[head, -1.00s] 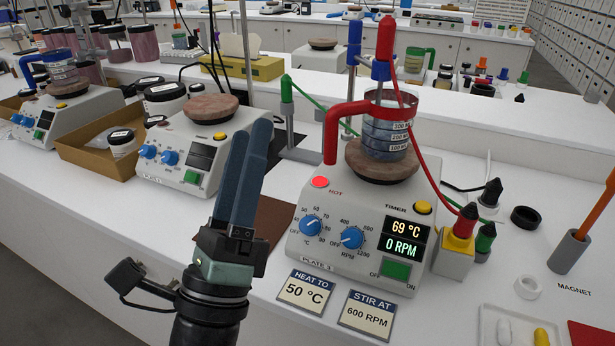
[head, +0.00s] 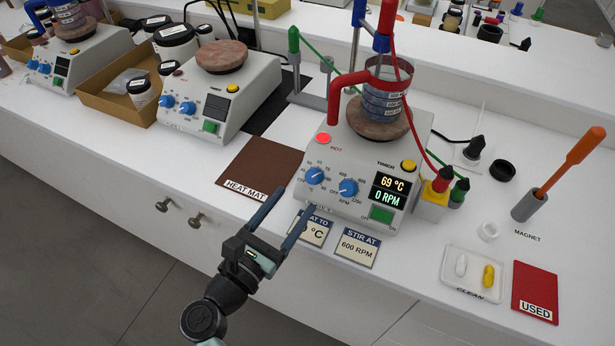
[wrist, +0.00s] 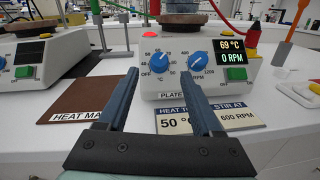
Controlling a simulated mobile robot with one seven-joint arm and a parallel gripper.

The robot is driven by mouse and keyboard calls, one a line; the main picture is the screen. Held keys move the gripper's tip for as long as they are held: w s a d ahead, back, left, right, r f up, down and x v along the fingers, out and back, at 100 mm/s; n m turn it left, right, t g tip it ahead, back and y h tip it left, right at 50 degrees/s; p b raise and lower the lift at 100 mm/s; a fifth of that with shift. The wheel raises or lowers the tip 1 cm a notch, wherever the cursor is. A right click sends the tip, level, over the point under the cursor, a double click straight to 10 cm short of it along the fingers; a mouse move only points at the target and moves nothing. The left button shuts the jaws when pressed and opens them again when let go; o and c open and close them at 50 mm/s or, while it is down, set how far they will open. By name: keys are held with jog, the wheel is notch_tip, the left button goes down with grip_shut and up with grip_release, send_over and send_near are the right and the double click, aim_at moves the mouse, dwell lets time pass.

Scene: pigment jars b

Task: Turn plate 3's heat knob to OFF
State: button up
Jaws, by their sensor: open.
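Plate 3 (head: 341,213) is a white hotplate with a red HOT light (head: 323,138) lit and a display (head: 391,190) reading 69 °C and 0 RPM. Its blue heat knob (head: 314,175) is the left of two knobs and also shows in the wrist view (wrist: 161,62). The blue stir knob (head: 348,187) is to its right. A glass beaker (head: 382,100) stands on the round top. My gripper (head: 295,203) is open and empty, in front of the plate and short of the heat knob. In the wrist view the knob lies beyond and between the fingers.
A brown heat mat (head: 262,168) lies left of plate 3. Cards reading 50 °C (head: 314,231) and 600 RPM (head: 358,247) lie in front of it. Another hotplate (head: 226,98) stands to the left. A red cable hangs at the beaker's right.

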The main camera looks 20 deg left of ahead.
aim_at(311, 178)
jog(key=w, duration=0.6)
jog(key=shift+w+d, duration=0.2)
jog(key=shift+d, duration=0.2)
jog(key=shift+c, duration=0.2)
grip_shut()
